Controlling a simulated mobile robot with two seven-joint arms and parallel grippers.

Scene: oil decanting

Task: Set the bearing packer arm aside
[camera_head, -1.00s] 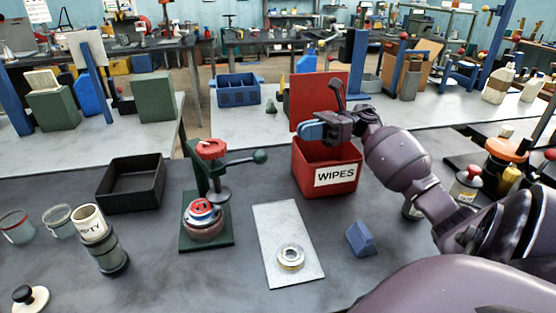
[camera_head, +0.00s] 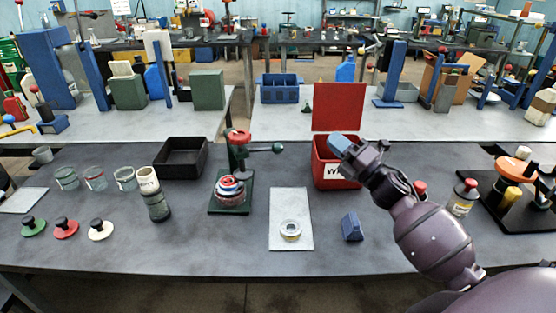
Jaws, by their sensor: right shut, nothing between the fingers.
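The bearing packer (camera_head: 230,192) stands upright on its green base plate in the middle of the bench. A round part with red, white and blue rings sits on its base. Its red-topped arm (camera_head: 239,137) is above that part, and its lever ends in a dark green ball (camera_head: 278,148) pointing right. My right gripper (camera_head: 340,144), with blue fingertips, is shut and empty. It shows in front of the opening of the red wipes box, right of the lever ball and apart from it. My left gripper is not in view.
The open red wipes box (camera_head: 333,174) stands right of the packer. A black tray (camera_head: 181,158) is to its left. A pale plate (camera_head: 291,218) with a metal ring and a blue block (camera_head: 352,227) lie in front. Several jars and a canister (camera_head: 156,205) stand at left.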

